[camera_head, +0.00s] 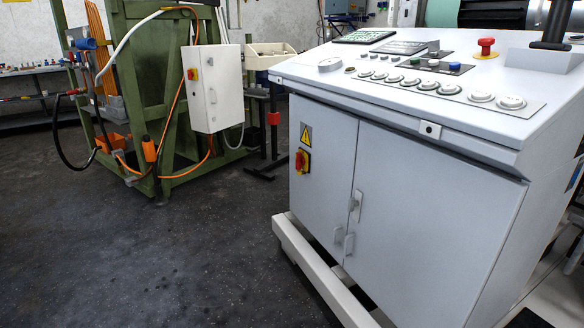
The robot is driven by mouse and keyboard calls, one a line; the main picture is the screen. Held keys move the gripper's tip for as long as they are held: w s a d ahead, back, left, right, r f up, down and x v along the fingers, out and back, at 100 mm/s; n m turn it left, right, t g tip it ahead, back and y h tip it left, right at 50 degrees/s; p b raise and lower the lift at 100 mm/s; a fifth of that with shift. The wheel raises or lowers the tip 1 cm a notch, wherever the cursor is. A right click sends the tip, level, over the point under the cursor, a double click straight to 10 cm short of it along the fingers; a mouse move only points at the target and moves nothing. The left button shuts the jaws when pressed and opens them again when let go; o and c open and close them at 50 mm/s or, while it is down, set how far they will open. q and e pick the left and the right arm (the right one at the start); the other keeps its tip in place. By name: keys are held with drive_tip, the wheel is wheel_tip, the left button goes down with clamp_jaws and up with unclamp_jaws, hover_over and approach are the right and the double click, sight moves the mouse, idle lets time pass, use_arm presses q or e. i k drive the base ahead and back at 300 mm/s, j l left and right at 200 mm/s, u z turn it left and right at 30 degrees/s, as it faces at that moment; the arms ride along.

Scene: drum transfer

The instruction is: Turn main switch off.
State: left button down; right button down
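A red rotary switch on a yellow plate (302,162) sits on the left front of the grey control cabinet (420,215), below a yellow warning triangle (306,135). Its red handle looks roughly upright, but it is too small to tell the marked position. A second, smaller red and yellow switch (193,74) is on a white box (213,95) on the green machine frame. Neither of my grippers is in view.
The cabinet's sloped top carries several buttons and a red emergency stop (486,46). Its doors are shut. A white base rail (310,270) sticks out at its foot. The green frame (150,60) has loose cables. The dark floor (160,260) at left is clear.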

sight(301, 159)
drive_tip(key=i+j, duration=0.7)
drive_tip(key=j, duration=0.15)
